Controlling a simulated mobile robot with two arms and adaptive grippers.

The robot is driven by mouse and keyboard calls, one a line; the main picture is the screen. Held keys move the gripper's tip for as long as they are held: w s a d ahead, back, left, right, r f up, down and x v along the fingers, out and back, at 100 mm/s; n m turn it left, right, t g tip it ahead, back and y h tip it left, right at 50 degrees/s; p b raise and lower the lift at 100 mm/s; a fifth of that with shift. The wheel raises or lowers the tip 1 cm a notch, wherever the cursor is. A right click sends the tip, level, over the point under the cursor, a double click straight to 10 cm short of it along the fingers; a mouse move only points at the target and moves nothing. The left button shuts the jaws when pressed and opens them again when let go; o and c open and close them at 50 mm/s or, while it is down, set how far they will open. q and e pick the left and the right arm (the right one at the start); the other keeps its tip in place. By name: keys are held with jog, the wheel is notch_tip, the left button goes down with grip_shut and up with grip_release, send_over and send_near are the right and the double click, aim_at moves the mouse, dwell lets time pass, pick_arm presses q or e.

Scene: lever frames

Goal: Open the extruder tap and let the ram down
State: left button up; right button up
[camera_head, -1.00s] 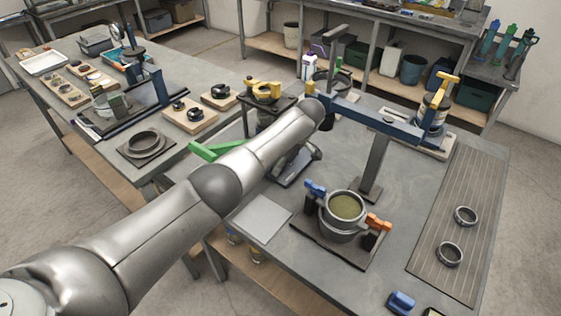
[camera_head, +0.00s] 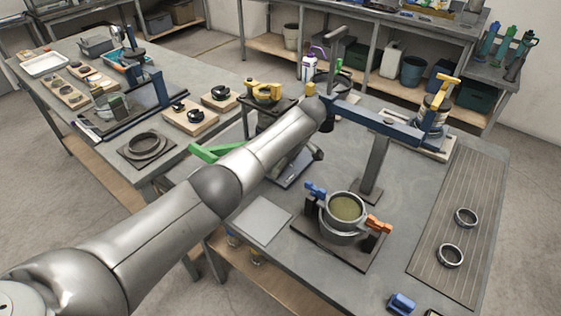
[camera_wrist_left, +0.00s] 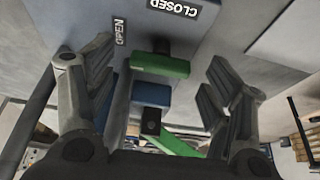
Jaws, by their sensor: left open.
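In the left wrist view, a green tap handle (camera_wrist_left: 160,67) sits on the grey face of the extruder, below the labels OPEN (camera_wrist_left: 119,31) and CLOSED (camera_wrist_left: 176,6). I cannot tell which label it points at. A blue block (camera_wrist_left: 150,95) and a longer green bar (camera_wrist_left: 178,146) lie nearer the palm. My left gripper (camera_wrist_left: 158,82) is open, with its fingers apart on either side of the green handle and blue block, holding nothing. In the head view my arm hides the tap and most of the gripper; a green bar (camera_head: 209,152) sticks out to the left. The ram cannot be made out.
A blue beam on a post (camera_head: 377,117) stands just right of my wrist. A pot with orange and blue clamps (camera_head: 342,222) stands in front. A slatted mat with two rings (camera_head: 437,222) lies right. A second table (camera_head: 122,175) with parts stands left.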

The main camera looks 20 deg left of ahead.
pick_arm(q)
jog(key=v, duration=1.1)
jog(key=shift+r, duration=0.2)
jog(key=shift+s, duration=0.1)
